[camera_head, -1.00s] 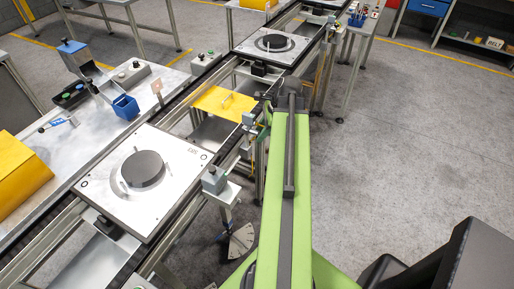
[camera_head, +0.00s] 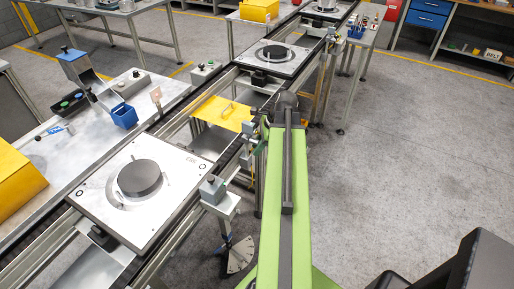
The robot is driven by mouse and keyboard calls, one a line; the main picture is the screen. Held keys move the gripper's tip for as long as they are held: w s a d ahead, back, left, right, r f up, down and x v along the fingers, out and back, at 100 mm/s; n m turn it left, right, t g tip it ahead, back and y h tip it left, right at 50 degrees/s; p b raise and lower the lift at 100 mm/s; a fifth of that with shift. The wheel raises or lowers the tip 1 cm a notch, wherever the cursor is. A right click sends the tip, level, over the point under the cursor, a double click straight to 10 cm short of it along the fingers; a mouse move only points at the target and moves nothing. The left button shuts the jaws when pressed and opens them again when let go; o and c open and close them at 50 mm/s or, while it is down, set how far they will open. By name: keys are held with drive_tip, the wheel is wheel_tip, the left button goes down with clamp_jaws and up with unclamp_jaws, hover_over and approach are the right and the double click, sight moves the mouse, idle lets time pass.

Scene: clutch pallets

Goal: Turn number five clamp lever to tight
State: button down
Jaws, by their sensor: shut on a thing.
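My green arm reaches up the middle of the picture to a dark round joint beside the conveyor. My gripper is not visible; the end of the arm hides it and whatever is at its jaws. A grey fan-shaped plate (camera_head: 240,256) with a small blue part at its left hangs below the conveyor's near side, left of my arm. It looks like a lever scale, but I cannot read a number on it. I cannot tell which lever is number five.
Pallets with dark discs sit on the conveyor, one near (camera_head: 182,210) and one farther (camera_head: 297,58). A yellow cover (camera_head: 222,113) lies between them. A grey box on a post (camera_head: 213,187) stands left of my arm.

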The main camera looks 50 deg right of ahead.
drive_tip(key=shift+f+y+b, duration=0.15)
drive_tip(key=shift+y+b, duration=0.2)
drive_tip(key=shift+y, duration=0.25)
drive_tip(key=shift+s+a, duration=0.1)
drive_tip(key=shift+a, duration=0.15)
drive_tip(key=c, duration=1.5)
unclamp_jaws()
drive_tip(key=shift+a+r, duration=0.1)
drive_tip(key=shift+r, duration=0.1)
drive_tip(key=p+v, duration=1)
drive_tip(key=v, duration=0.1)
drive_tip(key=p+v, duration=0.5)
drive_tip(key=v, duration=0.1)
drive_tip(key=shift+d+r+p, duration=0.15)
drive_tip(key=shift+d+p, duration=0.2)
